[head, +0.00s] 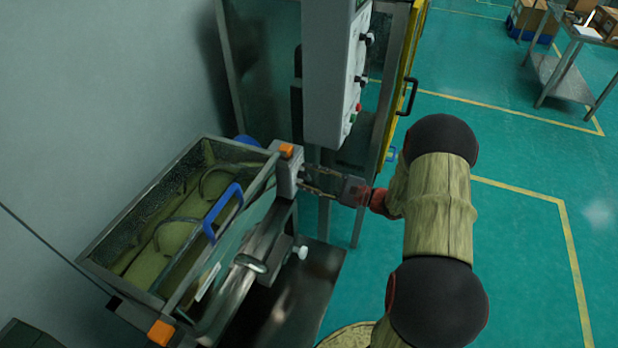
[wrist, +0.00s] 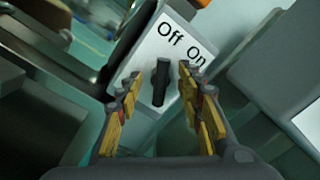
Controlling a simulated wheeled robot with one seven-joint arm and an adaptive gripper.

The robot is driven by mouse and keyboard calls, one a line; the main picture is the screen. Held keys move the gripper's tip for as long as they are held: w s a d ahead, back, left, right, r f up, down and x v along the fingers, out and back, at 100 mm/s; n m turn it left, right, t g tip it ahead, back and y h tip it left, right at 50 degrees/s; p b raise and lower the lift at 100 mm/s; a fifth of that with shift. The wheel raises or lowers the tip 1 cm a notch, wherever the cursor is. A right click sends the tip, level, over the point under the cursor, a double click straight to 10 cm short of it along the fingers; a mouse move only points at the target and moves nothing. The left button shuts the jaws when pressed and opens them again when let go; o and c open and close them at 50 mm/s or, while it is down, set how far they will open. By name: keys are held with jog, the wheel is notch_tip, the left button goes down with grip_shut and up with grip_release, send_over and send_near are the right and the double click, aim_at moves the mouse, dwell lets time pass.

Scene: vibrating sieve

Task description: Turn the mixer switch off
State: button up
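The mixer switch (wrist: 161,82) is a black knob on a white plate marked "Off" and "On" in the wrist view. Its bar stands nearly upright in the picture, below the two words. My gripper (wrist: 160,95) is open, with one yellow-padded finger on each side of the knob. I cannot tell whether either finger touches it. In the head view my gripper (head: 311,181) is at the light grey switch box (head: 288,170) on the corner of the mixer (head: 125,208). The knob itself is not discernible there.
A tall grey control panel (head: 333,70) with knobs and buttons hangs just above my gripper. A yellow-framed door with a black handle (head: 408,97) stands behind it. A blue handle (head: 222,211) rises at the mixer's side.

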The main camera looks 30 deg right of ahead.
jog(key=v, duration=1.2)
dwell(0.3)
